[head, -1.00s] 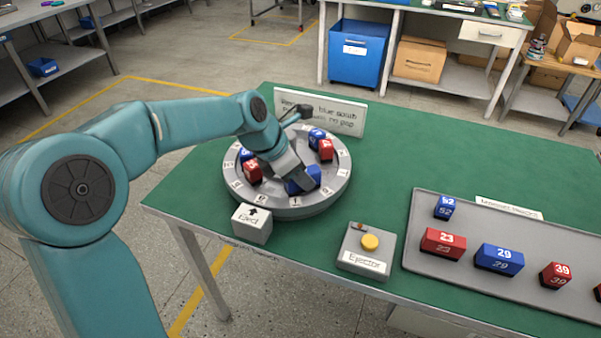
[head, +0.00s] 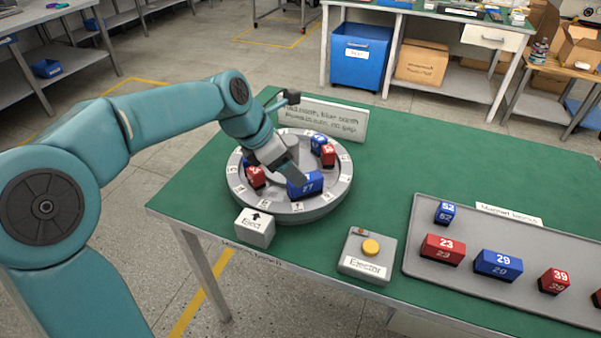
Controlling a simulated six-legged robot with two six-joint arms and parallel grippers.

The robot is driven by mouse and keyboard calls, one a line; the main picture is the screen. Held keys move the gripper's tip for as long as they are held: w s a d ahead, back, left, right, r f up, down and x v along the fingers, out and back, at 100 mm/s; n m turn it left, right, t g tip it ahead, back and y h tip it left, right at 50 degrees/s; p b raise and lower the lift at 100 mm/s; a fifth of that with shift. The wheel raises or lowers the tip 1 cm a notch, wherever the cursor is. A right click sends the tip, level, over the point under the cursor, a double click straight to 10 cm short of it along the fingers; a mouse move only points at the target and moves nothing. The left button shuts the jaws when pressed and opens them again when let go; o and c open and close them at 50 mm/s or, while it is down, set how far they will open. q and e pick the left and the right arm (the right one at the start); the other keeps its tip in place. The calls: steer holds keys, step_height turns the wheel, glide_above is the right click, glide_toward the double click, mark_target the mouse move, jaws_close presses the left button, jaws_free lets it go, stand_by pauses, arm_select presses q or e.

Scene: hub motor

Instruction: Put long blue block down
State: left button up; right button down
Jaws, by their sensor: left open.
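The long blue block (head: 305,185), marked 27, rests on the front part of the round grey hub (head: 300,209). My left gripper (head: 289,174) is just behind and left of this block, open. Part of the block's rear is hidden by the gripper, and I cannot tell whether they touch. Red and blue blocks also sit on the hub: a red one (head: 256,177) at the left with a blue one partly hidden behind it, and a red one (head: 328,155) and a blue one (head: 318,142) at the back right. My right gripper is not in view.
An Ejector box (head: 366,255) with a yellow button is to the right. A grey tray (head: 430,268) holds several red and blue blocks. A sign (head: 340,122) stands behind the hub. Green tabletop at right rear is clear.

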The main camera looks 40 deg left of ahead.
arm_select(q)
steer(key=v, duration=0.6)
steer(key=shift+p, duration=0.4)
steer(key=shift+w, duration=0.2)
steer(key=shift+s+r, duration=0.1)
